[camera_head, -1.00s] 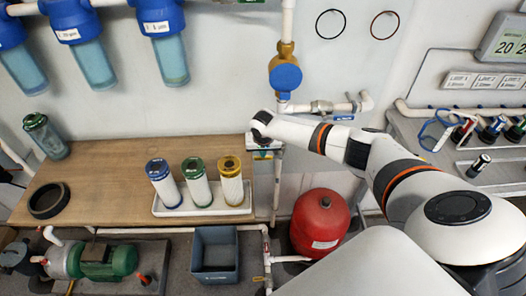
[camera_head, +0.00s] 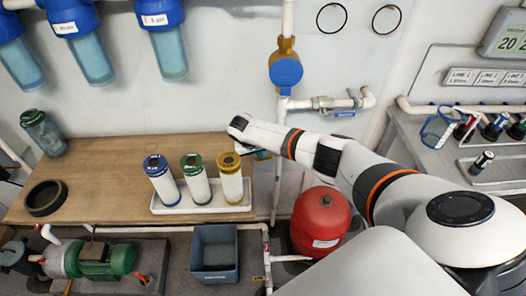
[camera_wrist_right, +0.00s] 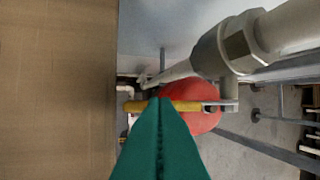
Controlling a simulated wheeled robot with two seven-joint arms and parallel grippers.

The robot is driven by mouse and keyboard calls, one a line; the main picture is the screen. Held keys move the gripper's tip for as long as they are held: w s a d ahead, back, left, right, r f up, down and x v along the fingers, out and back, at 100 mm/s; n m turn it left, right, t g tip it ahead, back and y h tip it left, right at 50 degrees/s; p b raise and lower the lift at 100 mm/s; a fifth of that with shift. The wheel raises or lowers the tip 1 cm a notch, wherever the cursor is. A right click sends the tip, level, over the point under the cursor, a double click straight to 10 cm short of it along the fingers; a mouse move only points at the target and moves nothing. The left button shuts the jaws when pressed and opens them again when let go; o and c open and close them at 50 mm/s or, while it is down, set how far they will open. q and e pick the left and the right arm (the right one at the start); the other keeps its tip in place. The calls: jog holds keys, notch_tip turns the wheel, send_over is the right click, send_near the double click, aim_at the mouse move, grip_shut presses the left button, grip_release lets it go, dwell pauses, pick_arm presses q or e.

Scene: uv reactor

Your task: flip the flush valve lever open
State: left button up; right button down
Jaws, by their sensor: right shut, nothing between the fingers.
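In the right wrist view, a yellow lever (camera_wrist_right: 187,106) runs left to right, its right end joined to a grey metal valve stem (camera_wrist_right: 230,104). My right gripper (camera_wrist_right: 160,101) shows as green fingers, shut and empty. Its tips overlap the lever's left part in the picture; I cannot tell whether they touch it. In the head view my right wrist is beside the vertical pipe, above the bench's right end, and the fingers are mostly hidden. I cannot make out the yellow lever in that view. My left gripper is not in view.
A white tray (camera_head: 209,209) with three filter cartridges stands just below and left of my wrist; the yellow-capped cartridge (camera_head: 230,180) is closest. A red tank (camera_head: 320,222) sits lower right. A side pipe with a valve (camera_head: 322,103) runs above my arm. The bench's left middle is clear.

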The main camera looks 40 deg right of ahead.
jog(key=shift+f+g+h+b, duration=0.45)
jog(key=shift+f+b, duration=0.3)
jog(key=shift+f, duration=0.55)
jog(key=shift+w+f, duration=0.1)
jog(key=shift+f, duration=0.1)
jog(key=shift+a, duration=0.1)
jog(key=shift+a+r, duration=0.1)
jog(key=shift+r, duration=0.15)
jog(key=v, duration=1.1)
jog(key=shift+a+r, duration=0.15)
jog(key=shift+r, duration=0.05)
jog(key=shift+p, duration=0.3)
